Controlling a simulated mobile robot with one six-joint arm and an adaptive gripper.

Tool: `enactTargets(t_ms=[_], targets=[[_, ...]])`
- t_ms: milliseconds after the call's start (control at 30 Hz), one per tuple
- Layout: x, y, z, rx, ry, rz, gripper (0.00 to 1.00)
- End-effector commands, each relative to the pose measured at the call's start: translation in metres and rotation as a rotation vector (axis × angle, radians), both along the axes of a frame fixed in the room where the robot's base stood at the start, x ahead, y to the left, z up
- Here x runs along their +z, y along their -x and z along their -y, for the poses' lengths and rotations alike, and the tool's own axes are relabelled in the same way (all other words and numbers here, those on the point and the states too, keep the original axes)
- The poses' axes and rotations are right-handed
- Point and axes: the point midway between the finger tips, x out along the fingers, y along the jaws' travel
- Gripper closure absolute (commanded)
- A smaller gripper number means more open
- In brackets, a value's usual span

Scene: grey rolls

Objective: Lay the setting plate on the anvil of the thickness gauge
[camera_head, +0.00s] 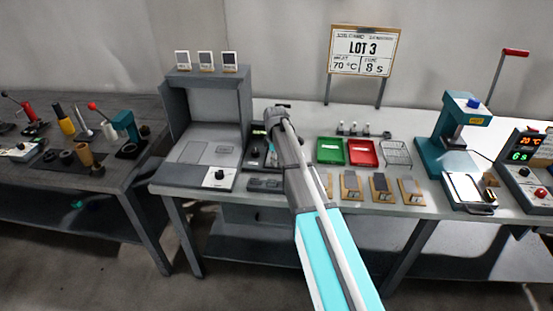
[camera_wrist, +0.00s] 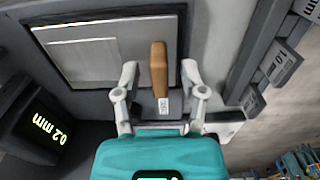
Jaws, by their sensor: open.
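In the wrist view my gripper (camera_wrist: 160,72) is open, its two pale grey fingers spread on either side of a brown wooden handle (camera_wrist: 159,60). A gap shows between the handle and each finger. A small white printed tag (camera_wrist: 163,105) lies beyond the handle's lower end. I cannot tell whether the setting plate belongs to this handle. A black unit (camera_wrist: 45,122) with a glowing 0.2 mm readout is at the lower left; it may be the thickness gauge. Its anvil cannot be made out. In the head view my wrist hides most of this spot, and the fingers cannot be made out.
A grey hooded stand (camera_head: 178,105) is left of my arm. A green tray (camera_head: 330,150), red tray (camera_head: 362,152) and wire rack (camera_head: 397,152) stand to its right. Wooden-backed pieces (camera_head: 381,187) line the bench front. A teal press (camera_head: 447,140) stands farther right.

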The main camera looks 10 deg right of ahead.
Motion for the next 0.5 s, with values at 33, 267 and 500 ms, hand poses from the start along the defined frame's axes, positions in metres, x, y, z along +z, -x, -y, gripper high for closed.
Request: enactTargets(t_ms=[33,267,500], targets=[[0.000,0.000,0.000,0.000,0.000,0.000,0.46],[0.002,0.000,0.000,0.000,0.000,0.000,0.46],[0.014,0.000,0.000,0.000,0.000,0.000,0.46]])
